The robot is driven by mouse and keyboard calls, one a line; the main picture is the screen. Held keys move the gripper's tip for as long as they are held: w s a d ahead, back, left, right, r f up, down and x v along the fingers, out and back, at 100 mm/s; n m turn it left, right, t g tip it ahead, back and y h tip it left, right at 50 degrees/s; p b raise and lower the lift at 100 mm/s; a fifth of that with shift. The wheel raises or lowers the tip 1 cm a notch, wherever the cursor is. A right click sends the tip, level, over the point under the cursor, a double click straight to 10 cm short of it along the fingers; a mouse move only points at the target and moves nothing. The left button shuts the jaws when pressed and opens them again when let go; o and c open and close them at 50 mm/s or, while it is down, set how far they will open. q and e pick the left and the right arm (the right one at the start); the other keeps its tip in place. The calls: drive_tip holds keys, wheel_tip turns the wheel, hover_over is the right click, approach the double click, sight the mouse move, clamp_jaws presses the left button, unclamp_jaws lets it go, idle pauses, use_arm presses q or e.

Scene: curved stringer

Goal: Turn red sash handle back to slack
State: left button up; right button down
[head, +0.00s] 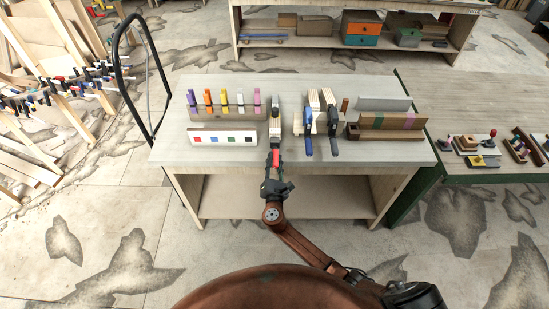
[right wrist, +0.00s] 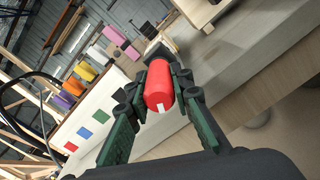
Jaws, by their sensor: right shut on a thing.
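The red sash handle (head: 275,158) points toward me at the front edge of the workbench, on a clamp at the stringer (head: 275,127). In the right wrist view the red handle (right wrist: 158,86) is a rounded cylinder with a white mark at its near end. My right gripper (head: 276,180) is shut on the handle, with a green finger on each side of it (right wrist: 160,92). My left gripper does not show in the head view.
A white board with coloured squares (head: 222,138) and a rack of coloured clamps (head: 221,112) stand left of the handle. A wooden tray (head: 392,134) is at the right. A green-edged side bench (head: 500,178) adjoins the workbench (head: 180,155). A black hoop (head: 120,75) stands at the left.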

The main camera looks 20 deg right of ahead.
drive_tip(key=shift+f+n+p, duration=0.1)
drive_tip(key=shift+n+p, duration=0.8)
drive_tip(key=shift+n, duration=0.7)
drive_tip(key=c, duration=1.7)
unclamp_jaws()
drive_tip(key=shift+s, duration=0.15)
drive_tip(key=v, duration=1.1)
drive_tip(key=shift+s+a, duration=0.15)
drive_tip(key=shift+s, duration=0.2)
